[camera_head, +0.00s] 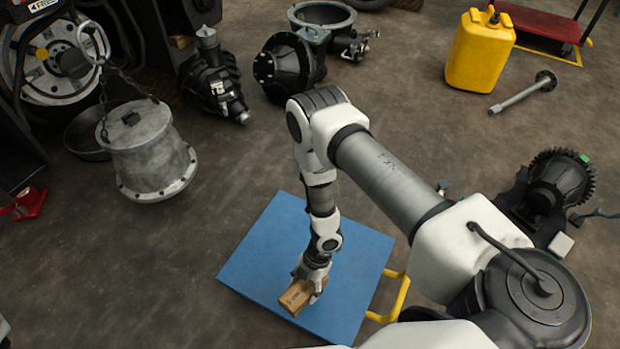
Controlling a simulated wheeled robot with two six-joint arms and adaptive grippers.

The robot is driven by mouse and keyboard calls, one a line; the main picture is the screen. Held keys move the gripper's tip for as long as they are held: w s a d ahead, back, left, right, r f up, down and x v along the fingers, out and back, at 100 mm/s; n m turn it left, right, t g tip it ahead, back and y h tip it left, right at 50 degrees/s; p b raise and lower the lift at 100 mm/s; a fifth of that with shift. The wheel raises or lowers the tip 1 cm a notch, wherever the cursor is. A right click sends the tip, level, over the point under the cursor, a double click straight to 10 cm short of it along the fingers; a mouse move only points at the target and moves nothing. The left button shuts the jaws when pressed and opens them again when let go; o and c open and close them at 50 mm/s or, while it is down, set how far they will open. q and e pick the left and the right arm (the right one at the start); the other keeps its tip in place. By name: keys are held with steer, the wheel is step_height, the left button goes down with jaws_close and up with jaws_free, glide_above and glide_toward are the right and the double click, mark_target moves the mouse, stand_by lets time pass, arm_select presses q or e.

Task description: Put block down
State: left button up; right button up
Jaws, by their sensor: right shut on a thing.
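A small brown block (296,297) is at the front part of a blue platform (263,246) with a yellow handle. My right gripper (312,279) points down over the block, with its fingers shut on it. The fingers hide part of the block. I cannot tell whether the block touches the platform or is just above it. My left gripper is not in view.
A grey metal housing (150,155) hangs on a chain at the left. Black machine parts (287,67) lie at the back. A yellow canister (480,50) and a metal shaft (522,93) are at the upper right. The platform's back half is clear.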

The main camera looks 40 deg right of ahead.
steer(key=s+n, duration=0.1)
steer(key=s+f, duration=0.1)
steer(key=s+a+f+n, duration=0.1)
steer(key=s, duration=0.1)
steer(key=shift+n+g, duration=0.3)
steer(key=shift+g, duration=0.1)
steer(key=shift+d+f+b, duration=0.15)
steer(key=shift+b, duration=0.15)
steer(key=d, duration=0.1)
steer(key=w+d+b, duration=0.1)
steer(key=d, duration=0.1)
steer(key=w+d+b, duration=0.1)
steer(key=shift+d+f, duration=0.15)
steer(key=shift+f, duration=0.2)
steer(key=b, duration=0.2)
glide_above(332, 275)
steer(key=d, duration=0.1)
steer(key=shift+w+d+f, duration=0.15)
steer(key=shift+w+f, duration=0.15)
steer(key=shift+w, duration=0.05)
step_height(332, 275, down, 4)
steer(key=b, duration=0.3)
steer(key=shift+d, duration=0.1)
steer(key=shift+r, duration=0.3)
steer(key=shift+c, duration=0.6)
steer(key=o, duration=1.5)
steer(key=shift+f, duration=0.2)
steer(key=shift+r, duration=0.15)
